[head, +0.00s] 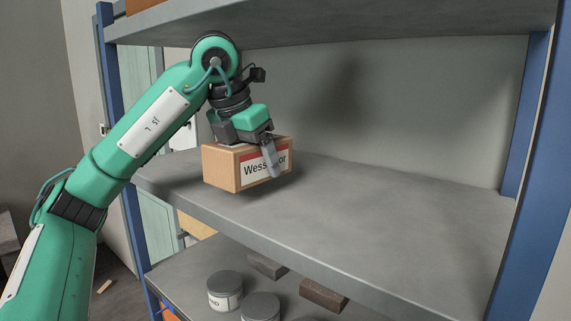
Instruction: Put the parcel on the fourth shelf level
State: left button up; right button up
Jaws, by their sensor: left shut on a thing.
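The parcel (221,168) is a small brown box with a white label and a red stripe on its front. My left gripper (270,160) is shut on the parcel from above, with one finger over the label. The parcel is at the left part of a grey shelf level (400,215), over its surface; I cannot tell for sure whether its underside touches the shelf. Which level this is by number cannot be told, as the full rack is not in view. My right gripper is not in view.
A higher shelf (330,22) hangs above my left arm. Blue uprights (525,120) stand at both sides. The shelf is bare right of the parcel. The level below holds grey-lidded cans (225,290) and dark blocks (323,294).

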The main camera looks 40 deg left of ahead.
pick_arm(q)
jog(key=w+p, duration=0.1)
jog(key=w, duration=0.1)
jog(key=w+p, duration=0.1)
jog(key=w, duration=0.1)
jog(key=w+p, duration=0.1)
jog(key=w, duration=0.1)
jog(key=shift+d+r, duration=0.2)
jog(key=shift+r, duration=0.1)
jog(key=shift+w+f+p, duration=0.1)
jog(key=shift+w+p, duration=0.3)
jog(key=shift+w, duration=0.55)
jog(key=shift+w+d+p, duration=0.15)
jog(key=shift+w+p, duration=0.25)
jog(key=shift+w, duration=0.1)
notch_tip(320, 180, down, 3)
jog(key=shift+r+p, duration=0.2)
jog(key=shift+p, duration=0.5)
jog(key=shift+s+f, duration=0.2)
jog(key=shift+f, duration=0.35)
jog(key=shift+w, duration=0.1)
